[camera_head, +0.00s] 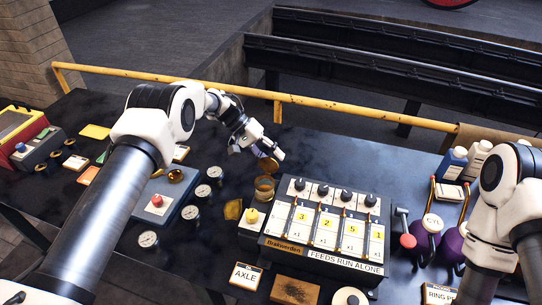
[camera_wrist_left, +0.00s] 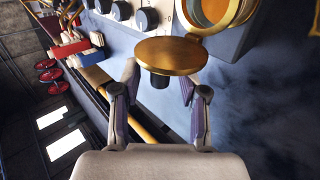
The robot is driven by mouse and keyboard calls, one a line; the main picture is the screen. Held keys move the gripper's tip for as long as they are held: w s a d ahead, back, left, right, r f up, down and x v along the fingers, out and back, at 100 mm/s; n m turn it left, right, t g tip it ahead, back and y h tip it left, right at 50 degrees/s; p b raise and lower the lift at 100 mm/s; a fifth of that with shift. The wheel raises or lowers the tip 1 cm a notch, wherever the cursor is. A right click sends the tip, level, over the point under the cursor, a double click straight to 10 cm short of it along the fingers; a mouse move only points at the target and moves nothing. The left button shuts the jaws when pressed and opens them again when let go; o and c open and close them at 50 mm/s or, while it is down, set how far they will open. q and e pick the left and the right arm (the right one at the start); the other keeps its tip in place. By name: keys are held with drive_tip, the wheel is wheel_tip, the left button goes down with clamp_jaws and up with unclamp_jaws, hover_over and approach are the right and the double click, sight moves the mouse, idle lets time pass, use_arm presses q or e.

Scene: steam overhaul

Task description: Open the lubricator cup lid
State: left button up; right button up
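The lubricator cup (camera_head: 264,188) is a small brass cup on the dark bench. Its round brass lid (camera_head: 268,166) stands swung up off the mouth. In the left wrist view the lid (camera_wrist_left: 172,56) lies beside the cup (camera_wrist_left: 240,14), joined at its edge, and the cup's orange inside shows. My left gripper (camera_head: 262,150) is at the lid, above and behind the cup. In the wrist view its fingers (camera_wrist_left: 158,88) are apart, one on each side of the lid's dark knob (camera_wrist_left: 160,81), with gaps visible. My right gripper is not visible.
A white feed panel (camera_head: 325,228) with black knobs stands right of the cup. Several gauges (camera_head: 202,191) and a red-button box (camera_head: 157,201) are to the left. Bottles (camera_head: 453,163) and purple oil cans (camera_head: 424,232) stand at right. A yellow rail (camera_head: 330,104) runs behind the bench.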

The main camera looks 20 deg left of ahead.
use_arm(q)
drive_tip(key=v, duration=1.2)
drive_tip(key=shift+w, duration=0.1)
